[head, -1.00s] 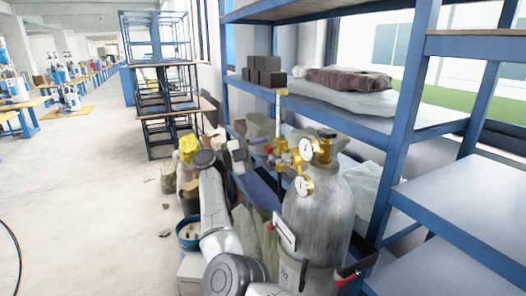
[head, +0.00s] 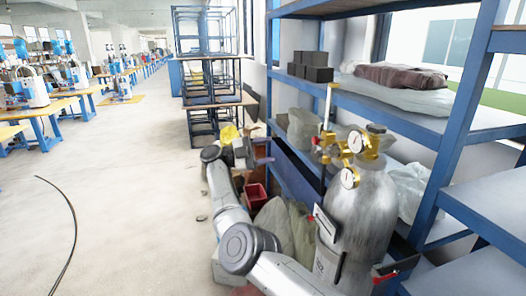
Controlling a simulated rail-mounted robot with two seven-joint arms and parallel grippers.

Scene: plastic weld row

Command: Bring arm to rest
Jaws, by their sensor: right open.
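My right arm (head: 232,212) comes up from the bottom middle of the head view and bends at the wrist near the shelf's left end. My right gripper (head: 262,160) is small in the picture, open, and points right toward the shelf. I see nothing held in it. A yellow item (head: 229,134) shows just behind the wrist. My left gripper is not in view.
A grey gas cylinder (head: 362,210) with brass gauges (head: 356,144) stands close right of my arm. A blue shelf rack (head: 455,130) holds dark blocks (head: 310,68) and folded cloth (head: 400,76). A red bin (head: 256,194) is beside my forearm. A cable (head: 74,230) lies on open floor at left.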

